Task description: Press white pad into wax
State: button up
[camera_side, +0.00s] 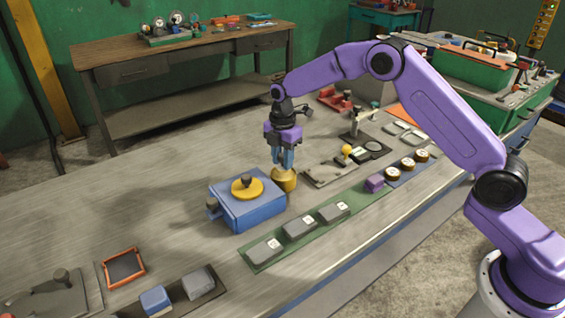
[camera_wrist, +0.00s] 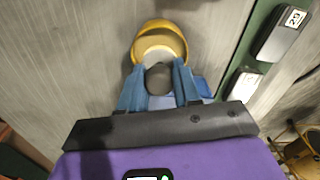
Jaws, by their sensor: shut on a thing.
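My gripper (camera_side: 286,160) points down beside the blue box and is shut on a dark rounded knob (camera_wrist: 158,77), which shows between its blue fingers in the wrist view (camera_wrist: 160,85). A brass-yellow round piece (camera_side: 284,181) is directly below the fingers, close to the bench; its curved rim (camera_wrist: 160,32) shows beyond the knob. I cannot tell whether it touches the bench. The blue box (camera_side: 245,209) stands to its left, with a yellow disc (camera_side: 256,193) and dark knob on top. I cannot clearly pick out a white pad or wax.
A green strip (camera_side: 257,255) with three grey numbered blocks runs along the front. A purple block (camera_side: 375,184) and three round pieces (camera_side: 407,164) sit farther right. An orange-framed tray (camera_side: 123,268) lies at left. The bench behind the blue box is clear.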

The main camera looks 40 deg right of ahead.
jog(key=shift+r, duration=2.35)
